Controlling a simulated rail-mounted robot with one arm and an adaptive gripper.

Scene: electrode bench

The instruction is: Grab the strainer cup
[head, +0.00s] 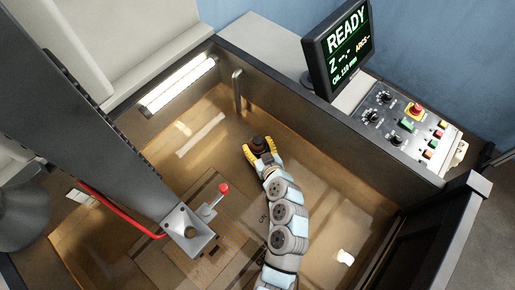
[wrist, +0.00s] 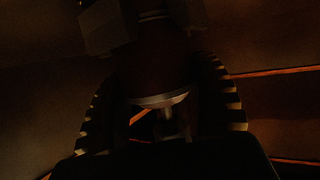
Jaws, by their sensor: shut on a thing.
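My gripper (head: 260,149) is at the far part of the tank, its yellow fingers shut on a small dark brown, rounded thing, apparently the strainer cup (head: 259,142). The fingers sit on both sides of it. In the dark wrist view, the ridged fingers of my gripper (wrist: 162,112) flank the cup, and a pale curved rim (wrist: 160,100) shows between them. The cup's lower part is hidden, and I cannot tell whether it touches the tank floor.
The brown-lit tank (head: 178,158) has high walls around my arm. A bent metal pipe (head: 238,90) stands behind the gripper. A red-knobbed lever (head: 223,188) stands left, near a grey machine head (head: 188,232). A small white piece (head: 345,257) lies right. A control panel (head: 405,120) lies outside.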

